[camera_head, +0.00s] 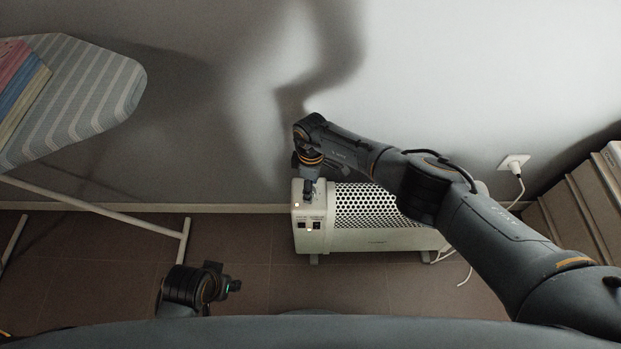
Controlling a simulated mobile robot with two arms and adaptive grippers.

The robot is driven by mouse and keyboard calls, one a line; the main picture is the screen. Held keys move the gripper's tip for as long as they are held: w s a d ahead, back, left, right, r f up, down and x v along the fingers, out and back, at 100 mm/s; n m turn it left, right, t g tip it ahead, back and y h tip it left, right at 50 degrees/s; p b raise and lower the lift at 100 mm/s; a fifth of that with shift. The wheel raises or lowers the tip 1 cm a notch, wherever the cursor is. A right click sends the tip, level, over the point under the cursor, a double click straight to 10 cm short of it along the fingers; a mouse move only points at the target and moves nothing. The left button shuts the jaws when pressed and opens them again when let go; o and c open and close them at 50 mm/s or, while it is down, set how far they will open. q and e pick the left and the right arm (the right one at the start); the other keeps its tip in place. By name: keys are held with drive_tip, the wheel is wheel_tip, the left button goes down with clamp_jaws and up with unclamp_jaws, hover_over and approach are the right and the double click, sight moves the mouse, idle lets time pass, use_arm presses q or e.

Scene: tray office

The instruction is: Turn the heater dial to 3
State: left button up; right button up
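A white heater (375,238) with a perforated top stands on the floor against the wall. Its left end has a control panel (309,224) with small dark switches and a small light. My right arm reaches over the heater from the right. My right gripper (308,192) points down at the top of the heater's left end. The dial is not visible, and the gripper covers part of that end. I cannot tell whether its fingers are open or touching anything. My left gripper (228,286) is low, left of the heater and apart from it; its finger state is unclear.
An ironing board (95,105) with folded cloths (18,85) stands at the left, its white legs reaching the floor. A wall socket (514,162) with a plugged white cord is at the right, beside a box-like unit (585,205). The floor (345,290) before the heater is clear.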

wheel_tip(320, 180, up, 12)
drive_tip(key=shift+w, duration=0.3)
drive_tip(key=shift+d+f, duration=0.1)
idle(0.4)
